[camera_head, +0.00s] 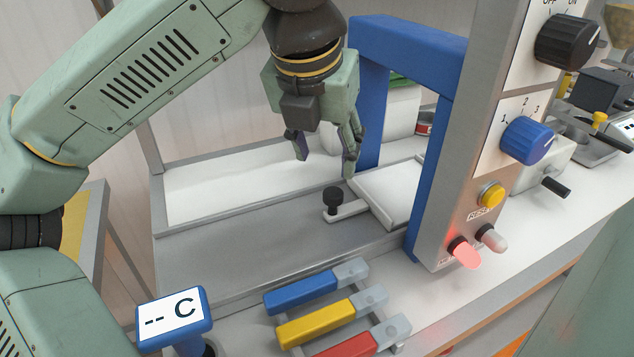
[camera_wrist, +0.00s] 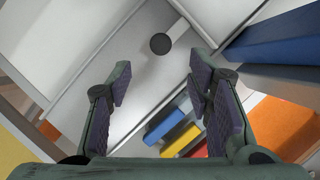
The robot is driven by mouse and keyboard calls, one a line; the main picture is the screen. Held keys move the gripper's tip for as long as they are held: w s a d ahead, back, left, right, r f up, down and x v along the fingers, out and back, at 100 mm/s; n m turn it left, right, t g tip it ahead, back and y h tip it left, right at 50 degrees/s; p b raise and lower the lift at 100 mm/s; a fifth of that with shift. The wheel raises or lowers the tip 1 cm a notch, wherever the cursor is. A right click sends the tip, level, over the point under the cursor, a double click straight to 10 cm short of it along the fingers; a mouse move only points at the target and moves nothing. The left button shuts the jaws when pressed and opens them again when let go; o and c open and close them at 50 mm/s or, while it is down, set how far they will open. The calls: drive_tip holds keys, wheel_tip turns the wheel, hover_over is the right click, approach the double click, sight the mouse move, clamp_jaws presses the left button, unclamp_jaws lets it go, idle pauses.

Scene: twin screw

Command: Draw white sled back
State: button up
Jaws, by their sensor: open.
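The white sled (camera_head: 388,195) is a flat white plate under the blue arch, with a short arm at its front left that carries a black knob (camera_head: 333,199). The knob also shows in the wrist view (camera_wrist: 160,43), ahead of the fingertips, with part of the sled (camera_wrist: 203,18) beside it. My gripper (camera_head: 325,160) is open and empty. It hangs above the sled and the knob, apart from both, with its fingers pointing down. In the wrist view the gripper (camera_wrist: 160,85) has its two fingers spread wide.
The blue arch (camera_head: 405,48) stands close to the right of my gripper. A panel with a blue dial (camera_head: 529,140) and a lit red lamp (camera_head: 465,252) is beyond it. Blue, yellow (camera_head: 318,321) and red handles lie in front. The grey bed (camera_head: 240,245) left of the knob is clear.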

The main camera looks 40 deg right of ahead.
sight(333, 192)
drive_tip(key=p+x, duration=0.1)
drive_tip(key=x, duration=0.9)
drive_tip(key=shift+s+f+p, duration=0.1)
drive_tip(key=shift+p, duration=0.3)
drive_tip(key=shift+c, duration=0.2)
clamp_jaws()
